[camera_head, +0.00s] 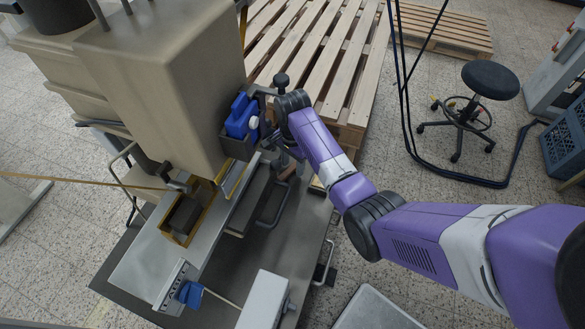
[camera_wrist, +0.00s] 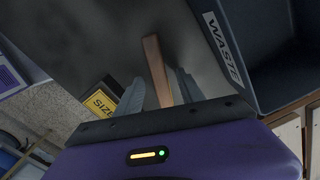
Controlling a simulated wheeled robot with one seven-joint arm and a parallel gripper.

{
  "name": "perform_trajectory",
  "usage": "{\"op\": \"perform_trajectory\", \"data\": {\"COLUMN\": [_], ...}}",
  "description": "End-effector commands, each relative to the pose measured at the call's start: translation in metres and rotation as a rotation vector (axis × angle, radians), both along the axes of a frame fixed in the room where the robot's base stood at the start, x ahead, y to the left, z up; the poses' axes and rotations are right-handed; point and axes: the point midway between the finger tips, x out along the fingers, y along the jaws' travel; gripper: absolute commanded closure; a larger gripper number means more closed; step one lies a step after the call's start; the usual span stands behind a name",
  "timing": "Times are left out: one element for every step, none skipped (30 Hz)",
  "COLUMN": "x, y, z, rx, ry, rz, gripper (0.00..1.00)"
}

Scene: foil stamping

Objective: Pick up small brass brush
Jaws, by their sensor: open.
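A slim brown wooden handle (camera_wrist: 156,68), which looks like that of the small brass brush, shows in the wrist view on a dark grey surface. Its bristle end cannot be made out. My gripper (camera_wrist: 160,80) is open, with one grey finger on each side of the handle. The handle lies between the fingers, and its lower end is hidden behind the gripper's body. I cannot tell whether either finger touches it. In the head view my gripper (camera_head: 287,160) is down beside the machine, partly hidden by my arm, and the brush cannot be made out clearly.
A dark bin labelled WASTE (camera_wrist: 272,50) stands close to the right of my gripper in the wrist view. A yellow SIZE label (camera_wrist: 98,100) is at left. In the head view, the beige machine (camera_head: 160,80), blue container (camera_head: 242,116) and wooden pallet (camera_head: 320,50) surround the arm.

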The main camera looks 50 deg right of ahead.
Motion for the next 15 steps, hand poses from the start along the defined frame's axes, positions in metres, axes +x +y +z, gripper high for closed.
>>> {"op": "perform_trajectory", "data": {"x": [0.0,0.0,0.0,-0.0001,0.0,-0.0001,-0.0001,-0.0001,-0.0001,-0.0001,-0.0001,-0.0001,-0.0001,0.0,0.0], "y": [0.0,0.0001,0.0001,0.0001,0.0001,0.0002,0.0002,0.0002,0.0002,0.0002,0.0001,0.0001,0.0001,0.0001,0.0001], "z": [0.0,-0.0002,-0.0004,-0.0007,-0.0009,-0.0014,-0.0018,-0.0022,-0.0028,-0.0032,-0.0036,-0.0041,-0.0044,-0.0046,-0.0049], "rx": [0.0,0.0,0.0,0.0,0.0,0.0,0.0,0.0,0.0,0.0,0.001,0.001,0.001,0.0,0.0], "ry": [0.0,0.0,0.0,0.0,0.0,0.0,0.001,0.001,0.001,0.0,0.0,0.0,0.0,0.0,0.0], "rz": [0.0,0.0,0.0,0.0,0.0,0.0,0.0,0.0,0.0,0.0,0.0,0.0,0.0,0.0,0.0], "gripper": [0.55,0.55,0.55,0.55,0.55,0.55,0.55,0.55,0.55,0.55,0.55,0.55,0.55,0.55,0.55]}}
